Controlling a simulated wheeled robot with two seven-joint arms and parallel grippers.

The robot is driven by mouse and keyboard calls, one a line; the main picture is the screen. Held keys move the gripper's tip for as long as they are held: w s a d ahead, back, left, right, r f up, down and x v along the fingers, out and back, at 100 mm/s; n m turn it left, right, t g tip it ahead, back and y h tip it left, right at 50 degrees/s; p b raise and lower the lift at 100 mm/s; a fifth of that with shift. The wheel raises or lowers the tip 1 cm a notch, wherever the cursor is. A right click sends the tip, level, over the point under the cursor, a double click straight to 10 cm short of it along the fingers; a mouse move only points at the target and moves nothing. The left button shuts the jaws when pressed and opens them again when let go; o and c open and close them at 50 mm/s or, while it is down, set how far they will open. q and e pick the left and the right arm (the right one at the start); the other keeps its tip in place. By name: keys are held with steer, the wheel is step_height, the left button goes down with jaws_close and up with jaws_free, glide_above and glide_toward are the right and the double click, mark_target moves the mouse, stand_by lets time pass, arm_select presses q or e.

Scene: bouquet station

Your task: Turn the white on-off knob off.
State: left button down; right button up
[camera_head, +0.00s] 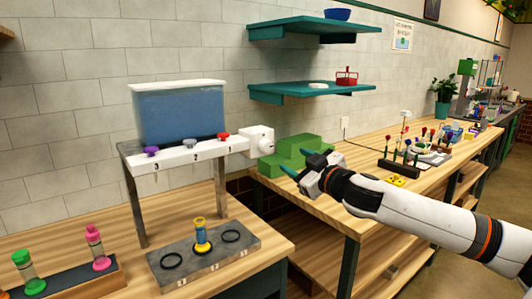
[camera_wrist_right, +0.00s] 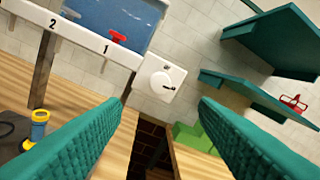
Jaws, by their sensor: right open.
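The white on-off knob (camera_head: 262,139) is at the right end of the white numbered bar, below the blue water tank. In the right wrist view the knob (camera_wrist_right: 160,79) has a round white face with a small dark mark at its right. My right gripper (camera_head: 298,162) is open and empty, to the right of and a little below the knob in the head view. In the wrist view its teal fingers stand wide apart, with the knob beyond them and between them. They appear apart from the knob. My left gripper is out of view.
A green stepped block (camera_head: 290,152) is behind my right gripper. A yellow-and-blue vial (camera_head: 201,236) stands on a grey tray (camera_head: 173,262). Teal shelves (camera_head: 305,91) hang above.

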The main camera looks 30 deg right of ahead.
mark_target(268, 147)
steer(key=w+p, duration=0.5)
steer(key=w, duration=0.5)
steer(key=shift+w+d+r+p, duration=0.1)
steer(key=shift+w+p, duration=0.1)
steer(key=shift+p, duration=0.15)
steer(key=shift+w, duration=0.75)
steer(key=c, duration=1)
